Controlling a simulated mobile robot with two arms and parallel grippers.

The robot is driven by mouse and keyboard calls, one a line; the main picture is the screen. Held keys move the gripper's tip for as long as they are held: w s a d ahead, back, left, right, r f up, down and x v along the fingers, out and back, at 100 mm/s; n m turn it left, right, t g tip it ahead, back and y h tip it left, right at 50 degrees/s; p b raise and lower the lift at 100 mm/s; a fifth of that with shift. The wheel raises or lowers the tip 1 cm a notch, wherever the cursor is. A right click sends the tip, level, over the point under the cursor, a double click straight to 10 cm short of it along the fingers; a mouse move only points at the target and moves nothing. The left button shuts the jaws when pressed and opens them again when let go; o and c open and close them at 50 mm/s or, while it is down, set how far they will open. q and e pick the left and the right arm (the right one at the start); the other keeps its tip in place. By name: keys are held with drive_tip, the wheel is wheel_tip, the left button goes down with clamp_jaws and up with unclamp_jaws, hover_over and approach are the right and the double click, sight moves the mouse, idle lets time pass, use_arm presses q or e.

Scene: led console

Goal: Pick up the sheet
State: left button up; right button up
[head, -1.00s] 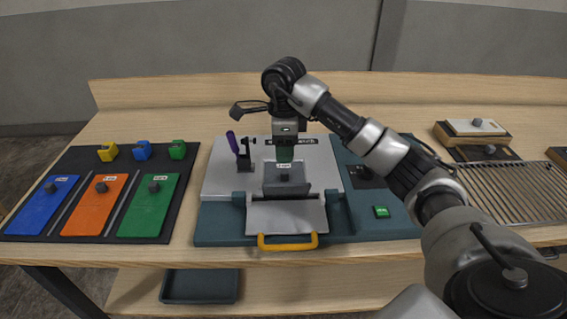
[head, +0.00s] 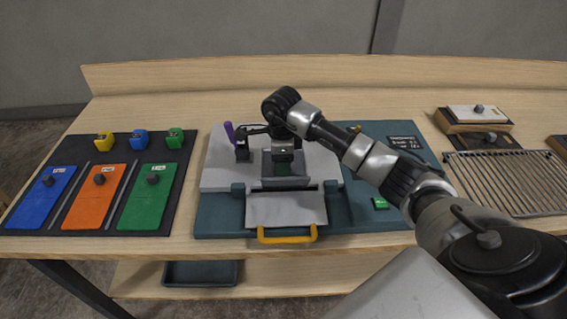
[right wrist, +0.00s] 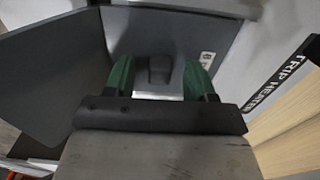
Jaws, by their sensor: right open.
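The grey sheet (head: 292,183) sits in the middle of the teal console (head: 218,220), mostly hidden under my right gripper (head: 283,168). In the right wrist view, a dark block-like knob (right wrist: 160,68) stands on the grey sheet (right wrist: 168,30). The green fingertips of my right gripper (right wrist: 160,78) are open, one on each side of the knob. I cannot tell whether they touch it. A label shows on the sheet beside the right fingertip. My left gripper is not in view.
A yellow handle (head: 287,236) is at the console's front edge, with a purple-handled lever (head: 229,132) to the left. A dark mat (head: 190,146) holds blue, orange and green plates. A metal rack (head: 510,182) lies at the right. A green button (head: 380,203) is nearby.

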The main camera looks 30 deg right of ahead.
drive_tip(key=shift+f, duration=0.5)
clamp_jaws()
drive_tip(key=shift+r, duration=0.1)
